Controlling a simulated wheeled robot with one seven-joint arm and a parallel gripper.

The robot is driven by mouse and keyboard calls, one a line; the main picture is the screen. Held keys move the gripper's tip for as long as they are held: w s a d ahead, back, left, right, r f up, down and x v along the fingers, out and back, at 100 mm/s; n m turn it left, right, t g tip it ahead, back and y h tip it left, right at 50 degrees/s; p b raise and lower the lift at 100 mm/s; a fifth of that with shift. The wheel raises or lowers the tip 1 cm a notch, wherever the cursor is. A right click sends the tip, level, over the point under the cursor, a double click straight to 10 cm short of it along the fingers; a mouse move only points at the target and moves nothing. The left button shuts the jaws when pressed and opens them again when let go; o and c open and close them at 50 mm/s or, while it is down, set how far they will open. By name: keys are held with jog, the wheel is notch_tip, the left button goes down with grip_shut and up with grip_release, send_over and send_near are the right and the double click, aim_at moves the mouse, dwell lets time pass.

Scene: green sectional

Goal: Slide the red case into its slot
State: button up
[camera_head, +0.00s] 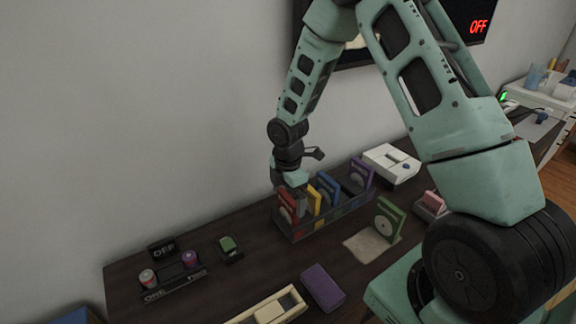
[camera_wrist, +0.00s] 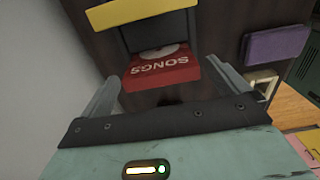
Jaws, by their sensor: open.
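The red case (camera_head: 287,207) stands at the left end of a dark slotted rack (camera_head: 322,222). In the wrist view the red case (camera_wrist: 162,70) shows the word "SONGS" and part of a pale disc. My gripper (camera_head: 291,187) is open, just above and around the top of the red case. In the wrist view its fingers stand apart on both sides of the case, with a gap visible. How deep the red case sits in its slot is hidden by the rack's front and my gripper.
Yellow (camera_head: 314,200), blue (camera_head: 328,189) and purple (camera_head: 361,172) cases stand in the rack. A green case (camera_head: 389,220) stands on a beige mat (camera_head: 362,245). A purple box (camera_head: 322,288) lies in front. A white device (camera_head: 391,164) stands behind right.

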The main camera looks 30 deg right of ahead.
notch_tip(320, 180, up, 15)
jog(key=shift+f, duration=0.15)
dwell(0.5)
jog(key=s+a+r+m, duration=0.4)
jog(key=s+a, duration=0.7)
jog(key=a, duration=0.3)
jog(key=s+a+m, duration=0.2)
jog(key=s+m, duration=0.1)
jog(key=s, duration=0.5)
jog(key=s+a+r+m, duration=0.1)
jog(key=s+a+m, duration=0.2)
jog(key=s, duration=0.4)
jog(key=shift+s+a+y, duration=0.25)
jog(key=shift+s+y, duration=0.05)
jog(key=shift+s, duration=0.1)
